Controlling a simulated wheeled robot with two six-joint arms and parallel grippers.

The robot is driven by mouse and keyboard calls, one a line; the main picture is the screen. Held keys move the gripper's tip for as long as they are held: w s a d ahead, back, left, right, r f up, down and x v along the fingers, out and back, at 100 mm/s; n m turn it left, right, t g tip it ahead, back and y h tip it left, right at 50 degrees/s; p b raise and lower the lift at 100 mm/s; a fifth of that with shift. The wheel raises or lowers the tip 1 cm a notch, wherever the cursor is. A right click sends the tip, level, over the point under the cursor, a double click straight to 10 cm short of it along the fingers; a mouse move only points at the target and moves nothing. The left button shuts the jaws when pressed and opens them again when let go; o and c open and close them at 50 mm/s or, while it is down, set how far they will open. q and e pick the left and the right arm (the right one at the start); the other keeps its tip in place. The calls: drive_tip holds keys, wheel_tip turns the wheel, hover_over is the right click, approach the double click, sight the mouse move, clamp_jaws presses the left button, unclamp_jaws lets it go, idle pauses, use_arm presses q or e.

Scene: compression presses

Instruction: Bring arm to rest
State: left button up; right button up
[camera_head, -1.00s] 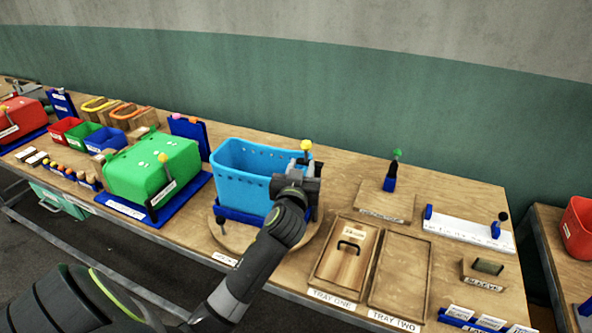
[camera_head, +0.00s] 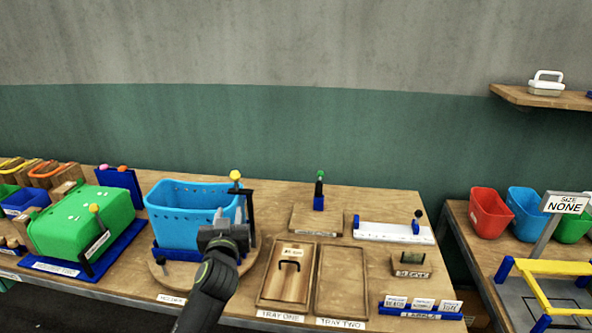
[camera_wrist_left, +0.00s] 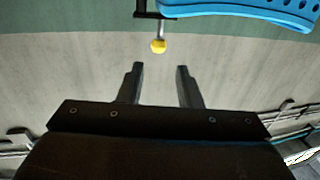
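My left arm comes up from the bottom of the head view. Its gripper (camera_head: 226,222) is in front of the right end of the blue basket (camera_head: 184,230), which sits on a round wooden board (camera_head: 236,277). A yellow-knobbed lever (camera_head: 235,175) stands at the basket's right end. In the left wrist view the two fingers (camera_wrist_left: 157,85) are apart with nothing between them. The yellow knob (camera_wrist_left: 158,46) and the blue basket (camera_wrist_left: 245,8) show beyond the fingertips. My right gripper is not in either view.
A green upturned bin (camera_head: 75,222) on a blue base is at left. Tray one (camera_head: 263,298) holds a handled wooden lid; tray two (camera_head: 341,285) is empty. A second table at right carries a yellow frame (camera_head: 545,305) and several bins. A shelf (camera_head: 545,97) is on the wall.

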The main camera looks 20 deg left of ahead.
use_arm(q)
drive_tip(key=s+f+m+g+h, duration=0.15)
drive_tip(key=s+f+g, duration=0.55)
drive_tip(key=s+f, duration=0.95)
drive_tip(key=s+d+f+m+g+h, duration=0.1)
drive_tip(key=s+d+f+g+h, duration=0.15)
drive_tip(key=s, duration=0.85)
drive_tip(key=s+d+f+m+g+h, duration=0.15)
drive_tip(key=s+g, duration=0.25)
drive_tip(key=s, duration=0.7)
wheel_tip(320, 180, down, 29)
drive_tip(key=a+b, duration=0.1)
drive_tip(key=b, duration=0.2)
drive_tip(key=s+d+f+g+b, duration=0.1)
drive_tip(key=s+f+g+b, duration=0.1)
drive_tip(key=s+f, duration=1.2)
wheel_tip(320, 180, down, 3)
drive_tip(key=shift+s+r+b, duration=0.15)
drive_tip(key=shift+s+b, duration=0.2)
drive_tip(key=shift+b, duration=0.15)
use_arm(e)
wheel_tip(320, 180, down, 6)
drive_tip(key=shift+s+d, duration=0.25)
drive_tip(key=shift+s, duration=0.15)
